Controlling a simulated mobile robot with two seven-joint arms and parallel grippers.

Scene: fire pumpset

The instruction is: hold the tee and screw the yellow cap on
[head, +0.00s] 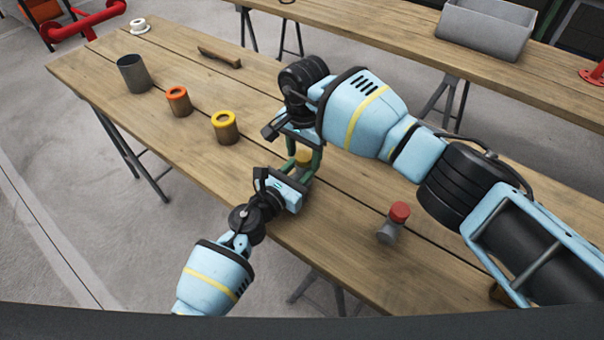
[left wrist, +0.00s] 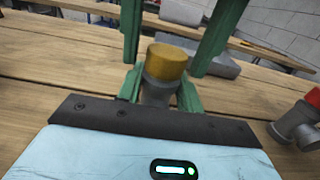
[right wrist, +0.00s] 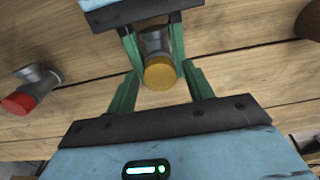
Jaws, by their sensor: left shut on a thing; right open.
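The grey tee (left wrist: 156,92) stands upright between the green fingers of my left gripper (left wrist: 160,98), which are shut on its body. The yellow cap (left wrist: 167,61) sits on the tee's top end; how far it is threaded cannot be told. In the right wrist view the cap (right wrist: 160,73) shows end-on with the tee (right wrist: 154,42) behind it. My right gripper (right wrist: 159,78) is open around the cap, with a finger on each side and gaps visible. In the head view the cap (head: 303,158) is small and the tee is mostly hidden by the grippers.
A tee with a red cap (head: 400,211) is right of the grippers. Left on the wooden table (head: 190,145) stand a yellow-rimmed cup (head: 225,127), an orange-rimmed cup (head: 179,102) and a grey cup (head: 133,75). A grey bin (head: 480,33) is on the back table.

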